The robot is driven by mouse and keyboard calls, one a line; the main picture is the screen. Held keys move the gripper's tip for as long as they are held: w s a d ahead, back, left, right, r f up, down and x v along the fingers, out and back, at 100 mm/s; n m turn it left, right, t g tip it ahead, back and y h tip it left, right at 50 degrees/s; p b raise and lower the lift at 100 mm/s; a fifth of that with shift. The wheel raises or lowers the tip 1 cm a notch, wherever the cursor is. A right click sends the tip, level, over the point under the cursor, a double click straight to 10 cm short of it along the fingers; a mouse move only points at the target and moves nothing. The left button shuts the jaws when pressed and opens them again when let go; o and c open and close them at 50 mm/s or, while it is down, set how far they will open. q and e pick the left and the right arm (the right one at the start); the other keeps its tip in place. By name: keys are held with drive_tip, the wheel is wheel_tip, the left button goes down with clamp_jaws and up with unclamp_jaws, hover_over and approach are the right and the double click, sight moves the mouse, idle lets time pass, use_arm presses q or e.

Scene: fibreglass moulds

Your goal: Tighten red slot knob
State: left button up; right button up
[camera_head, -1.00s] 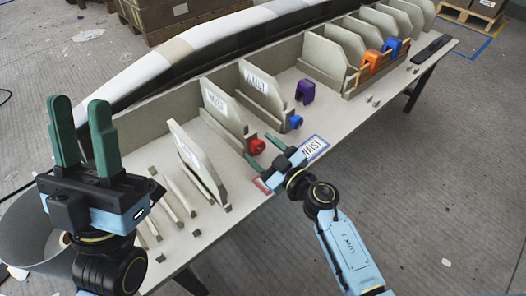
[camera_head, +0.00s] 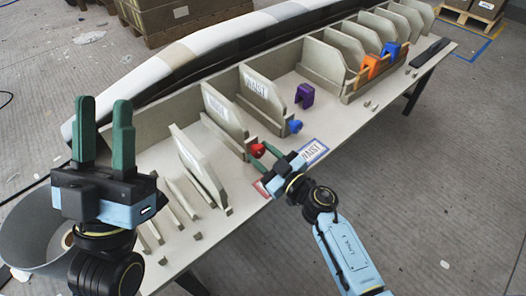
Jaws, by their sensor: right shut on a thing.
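The red slot knob (camera_head: 257,150) sits at the front end of an upright beige panel with a white label (camera_head: 218,106), in the middle of the table. My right gripper (camera_head: 262,156) is at this knob, its green fingers shut on it; the fingers partly hide where they touch. My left gripper (camera_head: 104,110) is raised at the left, fingers pointing up, open and empty, away from the knob.
A blue knob (camera_head: 295,126) is on the neighbouring panel, labelled WAIST, with a purple clip (camera_head: 305,95) behind. Orange (camera_head: 372,66) and blue (camera_head: 391,49) clips sit on a rack at the far right. Thin slats (camera_head: 180,201) lie at the left front.

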drive_tip(key=m+p, duration=0.1)
drive_tip(key=p, duration=0.1)
drive_tip(key=shift+r+m+p, duration=0.15)
drive_tip(key=shift+m+p, duration=0.15)
drive_tip(key=shift+m, duration=0.1)
drive_tip(key=shift+p, duration=0.3)
use_arm(q)
drive_tip(key=w+f+g+y+p, duration=0.25)
drive_tip(key=w+f+g, duration=0.25)
drive_tip(key=f+g, duration=0.6)
use_arm(e)
drive_tip(key=shift+m, duration=1.1)
drive_tip(key=shift+m+p, duration=0.7)
drive_tip(key=shift+m, duration=0.2)
use_arm(q)
drive_tip(key=s+a+f+g+y, duration=0.3)
drive_tip(key=f+g, duration=0.3)
drive_tip(key=f, duration=0.2)
drive_tip(key=shift+s+f, duration=0.4)
drive_tip(key=shift+s, duration=0.35)
use_arm(e)
drive_tip(key=shift+d+f, duration=0.1)
drive_tip(key=shift+f, duration=0.1)
use_arm(q)
drive_tip(key=shift+a, duration=0.1)
use_arm(e)
drive_tip(key=o, duration=1)
